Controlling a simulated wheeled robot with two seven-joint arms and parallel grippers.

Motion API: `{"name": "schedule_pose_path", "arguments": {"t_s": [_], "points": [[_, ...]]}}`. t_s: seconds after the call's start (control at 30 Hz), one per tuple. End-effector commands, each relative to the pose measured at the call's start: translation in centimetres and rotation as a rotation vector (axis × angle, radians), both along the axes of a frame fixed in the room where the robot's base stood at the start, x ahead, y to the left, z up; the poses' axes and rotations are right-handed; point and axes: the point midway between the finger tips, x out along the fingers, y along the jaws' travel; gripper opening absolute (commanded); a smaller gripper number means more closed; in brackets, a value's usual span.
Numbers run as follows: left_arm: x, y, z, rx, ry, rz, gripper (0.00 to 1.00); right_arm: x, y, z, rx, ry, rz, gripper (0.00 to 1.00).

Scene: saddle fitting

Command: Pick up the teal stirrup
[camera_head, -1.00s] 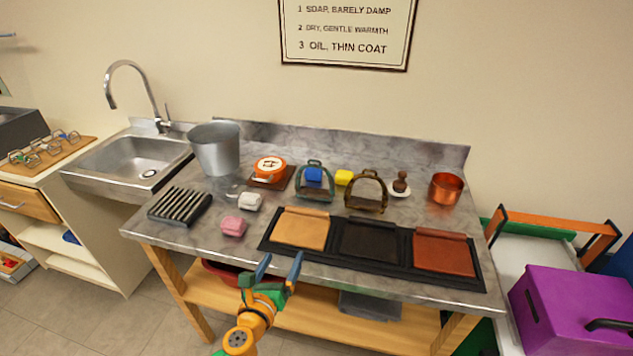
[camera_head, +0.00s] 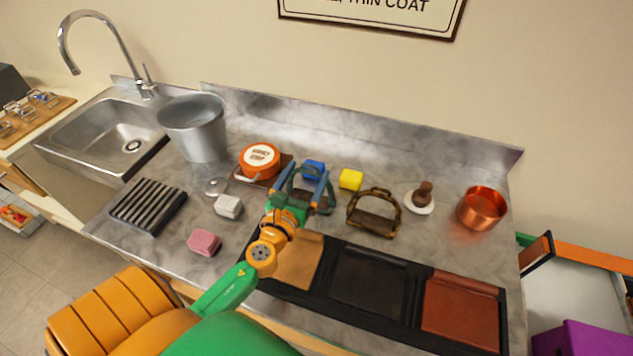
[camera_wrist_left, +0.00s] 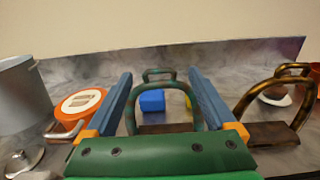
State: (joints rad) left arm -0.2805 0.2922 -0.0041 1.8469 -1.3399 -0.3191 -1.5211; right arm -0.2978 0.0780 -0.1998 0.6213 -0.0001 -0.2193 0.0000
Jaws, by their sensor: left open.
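The teal stirrup (camera_head: 321,198) stands upright on the grey marbled counter, in front of a blue block. In the left wrist view its arched frame (camera_wrist_left: 133,107) rises between the two blue fingers, with a small loop on top and a dark tread low down. My left gripper (camera_head: 301,180) is open, with its fingers to either side of the stirrup in that view. I cannot tell whether they touch it. In the head view my gripper and wrist hide part of the stirrup. My right gripper is not in view.
A bronze stirrup (camera_head: 374,212) stands close to the right. The blue block (camera_head: 313,169) and yellow block (camera_head: 351,179) are behind. An orange tin (camera_head: 259,160) is to the left. A black tray (camera_head: 411,292) of leather pieces lies in front.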

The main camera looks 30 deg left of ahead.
Motion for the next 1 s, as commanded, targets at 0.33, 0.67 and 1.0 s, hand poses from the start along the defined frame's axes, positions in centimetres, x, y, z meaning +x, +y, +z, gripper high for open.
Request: {"name": "schedule_pose_path", "arguments": {"t_s": [0.33, 0.67, 1.0], "points": [[5.9, 1.5, -0.5, 0.0, -0.003, 0.0, 0.89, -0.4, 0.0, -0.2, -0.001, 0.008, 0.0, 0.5], [6.3, 1.6, -0.5, -0.001, 0.0, -0.001, 0.7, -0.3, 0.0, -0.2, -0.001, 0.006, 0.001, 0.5], [6.3, 1.6, -0.5, -0.001, -0.001, 0.0, 0.0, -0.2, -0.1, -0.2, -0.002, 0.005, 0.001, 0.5]]}}
